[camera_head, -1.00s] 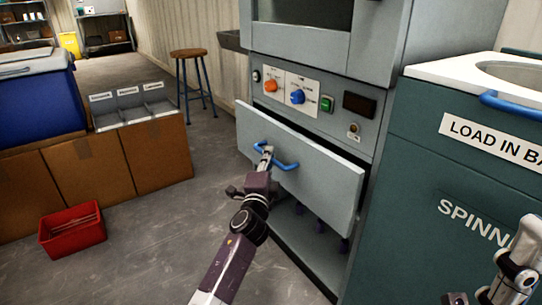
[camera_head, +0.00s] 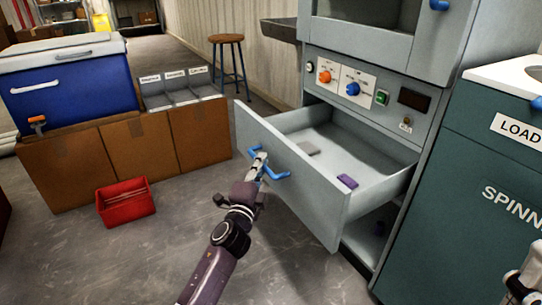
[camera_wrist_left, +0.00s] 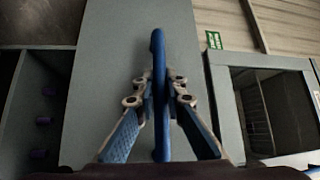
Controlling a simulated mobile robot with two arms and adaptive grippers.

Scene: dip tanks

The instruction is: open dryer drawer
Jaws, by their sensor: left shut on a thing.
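The dryer drawer (camera_head: 290,172) is pulled well out of the grey dryer, its light interior showing. The blue drawer handle (camera_head: 277,176) is on the front panel. My left gripper (camera_head: 259,160) is at this handle and shut on it. In the left wrist view, the left gripper (camera_wrist_left: 159,100) has its fingers on both sides of the blue handle bar (camera_wrist_left: 158,60). A bit of my right gripper (camera_head: 522,285) shows at the lower right edge; its fingers are not clear.
The dryer's control panel (camera_head: 355,85) is above the drawer. A teal spinner (camera_head: 490,160) stands close on the right. A red bin (camera_head: 126,202) and cardboard boxes (camera_head: 150,145) are at left, a stool (camera_head: 228,60) behind. Grey floor is free before the drawer.

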